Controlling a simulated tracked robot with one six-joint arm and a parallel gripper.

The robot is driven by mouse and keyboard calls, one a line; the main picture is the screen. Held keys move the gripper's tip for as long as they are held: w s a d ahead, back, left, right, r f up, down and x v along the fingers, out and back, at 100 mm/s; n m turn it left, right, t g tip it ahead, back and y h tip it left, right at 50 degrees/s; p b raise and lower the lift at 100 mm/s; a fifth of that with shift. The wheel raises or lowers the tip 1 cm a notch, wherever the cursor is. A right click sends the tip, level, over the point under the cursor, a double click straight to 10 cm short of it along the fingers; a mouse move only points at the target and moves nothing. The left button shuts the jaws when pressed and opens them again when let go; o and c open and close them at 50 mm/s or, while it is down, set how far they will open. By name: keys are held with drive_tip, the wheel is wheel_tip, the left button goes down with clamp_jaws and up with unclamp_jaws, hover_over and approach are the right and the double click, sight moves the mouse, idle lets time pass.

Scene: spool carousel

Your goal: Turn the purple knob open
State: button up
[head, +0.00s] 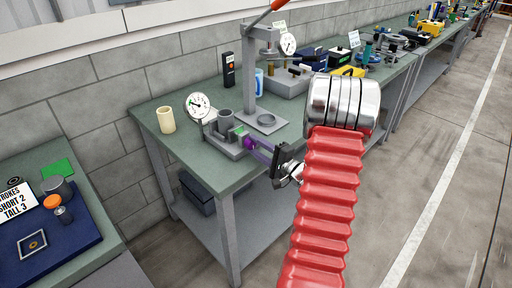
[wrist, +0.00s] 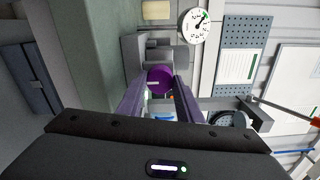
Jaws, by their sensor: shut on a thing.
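The purple knob (head: 249,143) is on the front of a grey fixture (head: 229,146) on the green workbench, below a round dial gauge (head: 198,105). In the wrist view the purple knob (wrist: 159,80) sits between the tips of my gripper's two purple-tinted fingers (wrist: 160,92). My gripper (head: 256,149) reaches in from the right in the head view and is shut on the knob. A pale line shows on the knob's face. The knob's sides are partly hidden by the fingers.
A cream cup (head: 166,120) stands left of the gauge. A grey press with a red lever (head: 251,70) rises just behind the fixture. A black handheld device (head: 228,70) is by the wall. A second bench with a blue mat (head: 35,248) is at lower left.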

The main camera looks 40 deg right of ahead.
drive_tip(key=shift+a+f, duration=0.15)
drive_tip(key=shift+f, duration=0.05)
drive_tip(key=o, duration=1)
drive_tip(key=shift+r, duration=0.1)
drive_tip(key=shift+o, duration=0.2)
drive_tip(key=shift+s, duration=0.1)
drive_tip(key=s, duration=1.3)
drive_tip(key=shift+s+d, duration=0.25)
drive_tip(key=shift+s, duration=0.05)
